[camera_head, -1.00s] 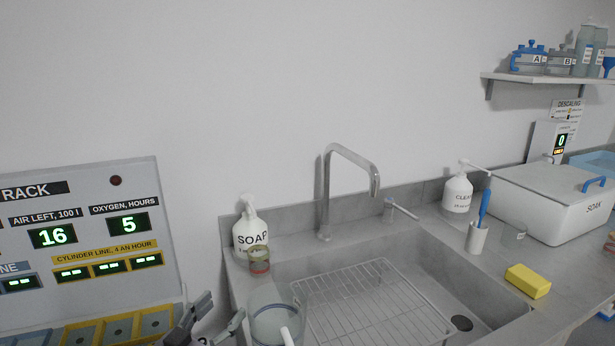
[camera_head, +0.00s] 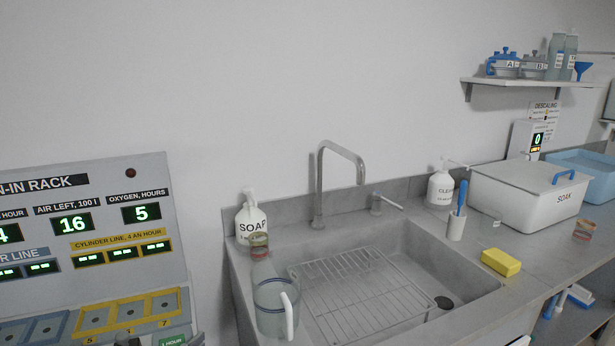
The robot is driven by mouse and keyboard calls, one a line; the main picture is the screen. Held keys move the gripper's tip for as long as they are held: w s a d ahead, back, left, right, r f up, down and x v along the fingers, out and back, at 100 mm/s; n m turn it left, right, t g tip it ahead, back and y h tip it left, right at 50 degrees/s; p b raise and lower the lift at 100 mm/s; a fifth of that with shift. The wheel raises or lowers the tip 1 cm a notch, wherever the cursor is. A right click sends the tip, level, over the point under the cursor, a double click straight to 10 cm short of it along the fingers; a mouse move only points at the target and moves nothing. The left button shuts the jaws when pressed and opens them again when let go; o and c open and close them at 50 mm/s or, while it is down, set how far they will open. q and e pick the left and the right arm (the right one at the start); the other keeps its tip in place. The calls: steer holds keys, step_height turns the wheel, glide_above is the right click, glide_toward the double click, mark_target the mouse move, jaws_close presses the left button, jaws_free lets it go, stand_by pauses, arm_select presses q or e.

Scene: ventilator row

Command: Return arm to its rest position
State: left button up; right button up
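Neither of my grippers can be made out clearly in the head view. A small dark shape at the bottom edge, in front of the plug-in rack (camera_head: 95,215), is too cut off to identify. The clear jug (camera_head: 268,312) with a white handle stands at the left front corner of the sink (camera_head: 410,245), with no gripper seen on it.
A soap bottle (camera_head: 251,222) and a small glass (camera_head: 259,246) stand behind the jug. A wire grid (camera_head: 360,295) lies in the sink. A yellow sponge (camera_head: 501,262), brush cup (camera_head: 456,226) and soak box (camera_head: 525,200) are on the right counter.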

arm_select(q)
steer(key=s+a+f+g+y, duration=0.1)
steer(key=s+f+g, duration=0.35)
steer(key=s, duration=0.55)
steer(key=s+f+n+g+y, duration=0.1)
steer(key=s+f+g+y, duration=0.15)
steer(key=s+f, duration=0.45)
steer(key=s+a+f+g+y, duration=0.15)
steer(key=s+g, duration=0.25)
steer(key=s, duration=0.8)
step_height(320, 180, down, 25)
steer(key=s+g+p, duration=0.1)
steer(key=g+p, duration=0.1)
steer(key=s+a+f+g+p, duration=0.1)
steer(key=s+a+f, duration=0.1)
steer(key=s+f, duration=1.3)
steer(key=shift+s+a, duration=0.25)
steer(key=shift+s, duration=0.7)
arm_select(e)
steer(key=r, duration=0.1)
steer(key=s+r, duration=0.1)
steer(key=r, duration=0.1)
steer(key=shift+r, duration=0.15)
